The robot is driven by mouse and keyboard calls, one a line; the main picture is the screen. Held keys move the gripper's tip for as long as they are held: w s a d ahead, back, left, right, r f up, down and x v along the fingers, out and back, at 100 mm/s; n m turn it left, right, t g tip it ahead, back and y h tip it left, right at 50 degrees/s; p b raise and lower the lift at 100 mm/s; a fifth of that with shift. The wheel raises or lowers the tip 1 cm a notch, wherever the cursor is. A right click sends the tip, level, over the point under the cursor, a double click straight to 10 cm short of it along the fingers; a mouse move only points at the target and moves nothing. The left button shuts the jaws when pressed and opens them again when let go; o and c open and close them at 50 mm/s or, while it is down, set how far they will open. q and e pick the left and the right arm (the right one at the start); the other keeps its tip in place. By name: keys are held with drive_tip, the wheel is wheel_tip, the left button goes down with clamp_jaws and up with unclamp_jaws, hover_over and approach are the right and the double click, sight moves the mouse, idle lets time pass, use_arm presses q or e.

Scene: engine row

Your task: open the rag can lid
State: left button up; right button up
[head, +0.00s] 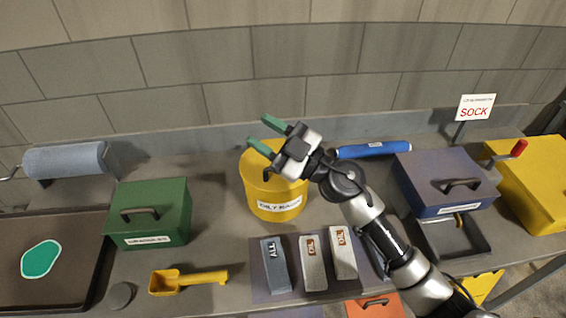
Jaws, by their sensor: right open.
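The rag can is a round yellow can (277,208) with a label that reads as oily rags. It stands upright on the bench in the middle of the head view. Its yellow lid (252,176) looks shut, with part of a dark handle showing at the front. My right gripper (262,133) has green-tipped fingers that are open and empty. In the picture it lies over the back of the can's lid, and its wrist hides much of the lid. I cannot tell whether it touches the lid. My left gripper is not in view.
A green box (150,205) stands left of the can, and a blue-grey box (440,180) stands to the right. A blue roll (373,149) lies behind my right arm.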

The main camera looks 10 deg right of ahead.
wheel_tip(320, 180, down, 3)
drive_tip(key=w+a+n+g+h, duration=0.1)
drive_tip(key=a+n+g+h, duration=0.15)
drive_tip(key=n+g, duration=0.35)
drive_tip(key=w+d+f+m+g+h, duration=0.2)
drive_tip(key=w+d+f+m+h, duration=0.1)
drive_tip(key=d+h, duration=0.3)
drive_tip(key=w+d+f+m+g+h, duration=0.2)
drive_tip(key=w+d+h, duration=0.1)
drive_tip(key=d+h, duration=0.25)
drive_tip(key=p+x, duration=0.1)
drive_tip(key=x, duration=0.3)
drive_tip(key=p+x, duration=0.1)
drive_tip(key=x, duration=0.4)
drive_tip(key=shift+w+a+f+p, duration=0.2)
drive_tip(key=shift+w+a+p, duration=0.1)
drive_tip(key=shift+p, duration=0.1)
drive_tip(key=shift+a+f, duration=0.1)
drive_tip(key=shift+f, duration=0.4)
clamp_jaws()
